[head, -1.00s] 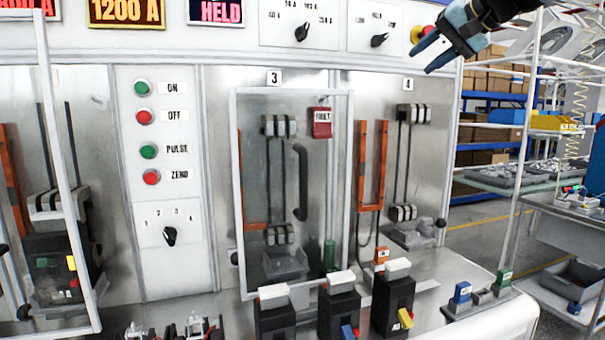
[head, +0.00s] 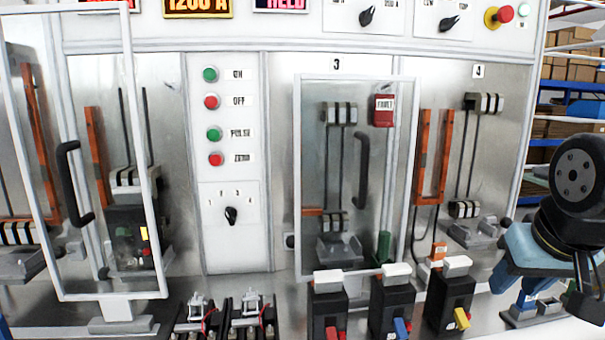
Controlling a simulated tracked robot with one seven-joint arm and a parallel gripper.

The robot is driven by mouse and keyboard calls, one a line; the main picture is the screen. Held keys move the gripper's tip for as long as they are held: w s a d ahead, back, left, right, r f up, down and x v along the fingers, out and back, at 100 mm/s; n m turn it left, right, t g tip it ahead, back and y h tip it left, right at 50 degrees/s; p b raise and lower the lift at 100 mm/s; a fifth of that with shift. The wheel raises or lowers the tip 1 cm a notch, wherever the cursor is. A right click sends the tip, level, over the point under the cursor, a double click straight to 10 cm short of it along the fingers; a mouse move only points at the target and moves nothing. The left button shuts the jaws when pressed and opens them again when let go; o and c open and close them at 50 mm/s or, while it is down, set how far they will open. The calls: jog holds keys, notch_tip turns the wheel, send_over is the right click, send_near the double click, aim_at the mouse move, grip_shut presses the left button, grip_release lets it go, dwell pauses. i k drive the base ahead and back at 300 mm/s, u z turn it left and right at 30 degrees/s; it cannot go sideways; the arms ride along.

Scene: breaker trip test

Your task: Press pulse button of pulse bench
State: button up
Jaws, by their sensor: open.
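The pulse bench (head: 232,240) fills most of the view. Its white button panel has a column of green and red buttons. The pulse button (head: 214,134) is green, third from the top, with the label PULSE (head: 240,133) beside it. The green ON button (head: 210,74) and red OFF button (head: 211,101) are above it; the red ZERO button (head: 216,160) is below. My gripper (head: 506,276), with blue fingers, is at the right edge, far right of the buttons. It is open and touches no button; part of it is hidden by the wrist.
A clear door (head: 393,92) covers bay 3, and another framed door (head: 130,120) with a black handle stands left of the panel. Several black breakers (head: 388,303) line the front ledge. A red knob (head: 505,14) is at top right. The space before the button panel is clear.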

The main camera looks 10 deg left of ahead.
aim_at(214, 134)
jog(key=z, duration=1.85)
jog(key=i, duration=0.1)
jog(key=u, duration=3.25)
